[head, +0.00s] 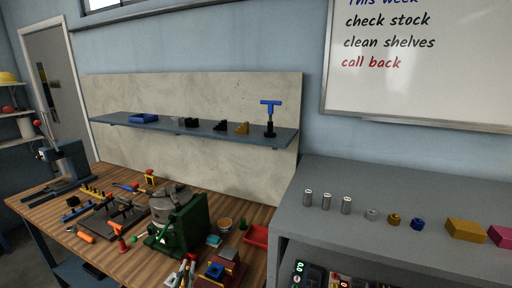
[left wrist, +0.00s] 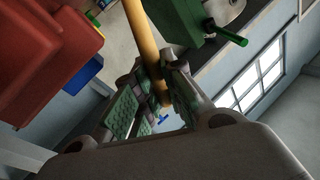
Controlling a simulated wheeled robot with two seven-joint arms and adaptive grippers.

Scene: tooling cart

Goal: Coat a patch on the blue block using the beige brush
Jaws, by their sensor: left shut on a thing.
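My left gripper (head: 183,271) shows at the bottom edge of the head view, low in front of the green machine. In the left wrist view my left gripper (left wrist: 155,100) is shut on a tan, rod-like handle, which I take for the beige brush (left wrist: 147,38). The handle runs out of the top of that view, and I cannot make out bristles. A blue block (head: 214,271) sits by a dark red holder (head: 229,266), just right of my left gripper. A blue piece (left wrist: 87,73) shows partly behind large red shapes in the left wrist view. My right gripper is not in view.
A green machine (head: 185,228) stands close behind my left gripper. A red tray (head: 257,236), a teal block (head: 214,241) and a round bowl (head: 225,224) lie nearby. Tools crowd the bench's left. A grey cabinet (head: 375,190) bounds the right.

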